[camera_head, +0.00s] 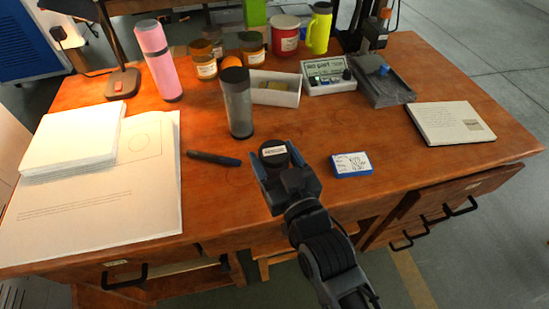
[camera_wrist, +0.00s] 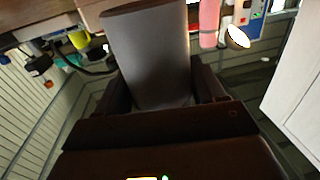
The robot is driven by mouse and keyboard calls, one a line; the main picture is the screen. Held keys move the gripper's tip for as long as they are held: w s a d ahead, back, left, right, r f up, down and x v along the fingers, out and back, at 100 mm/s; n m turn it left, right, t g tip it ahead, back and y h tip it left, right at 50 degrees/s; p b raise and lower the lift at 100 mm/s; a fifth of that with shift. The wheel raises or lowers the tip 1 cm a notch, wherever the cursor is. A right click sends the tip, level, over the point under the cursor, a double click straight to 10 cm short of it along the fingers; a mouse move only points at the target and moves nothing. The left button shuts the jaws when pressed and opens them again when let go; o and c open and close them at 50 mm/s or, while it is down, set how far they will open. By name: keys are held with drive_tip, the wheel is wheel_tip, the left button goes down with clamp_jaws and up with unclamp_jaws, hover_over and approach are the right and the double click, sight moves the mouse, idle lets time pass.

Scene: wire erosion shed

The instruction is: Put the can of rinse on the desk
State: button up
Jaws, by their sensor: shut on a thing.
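My gripper (camera_head: 274,165) is at the front middle of the desk (camera_head: 310,130) in the head view. It is shut on a grey cylinder, which I take to be the can of rinse (camera_head: 273,149); its dark round top with a white label shows between the fingers. In the wrist view the grey body of the can (camera_wrist: 155,60) stands between the two dark fingers (camera_wrist: 162,92). The arm and fingers hide its lower part in the head view. I cannot tell whether its base touches the desk.
A grey tumbler (camera_head: 238,105) and a dark marker (camera_head: 213,158) are left of my gripper. A small blue-and-white box (camera_head: 351,164) is close on the right. A booklet (camera_head: 450,123) lies far right, papers (camera_head: 95,205) left. Several jars and bottles stand behind. Bare wood lies between box and booklet.

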drive_tip(key=shift+f, duration=0.25)
drive_tip(key=shift+f, duration=0.15)
drive_tip(key=o, duration=1.3)
drive_tip(key=shift+s+d, duration=0.1)
drive_tip(key=shift+s, duration=0.1)
drive_tip(key=b+v, duration=0.1)
drive_tip(key=v, duration=1)
drive_tip(key=shift+s+d, duration=0.15)
drive_tip(key=shift+s, duration=0.15)
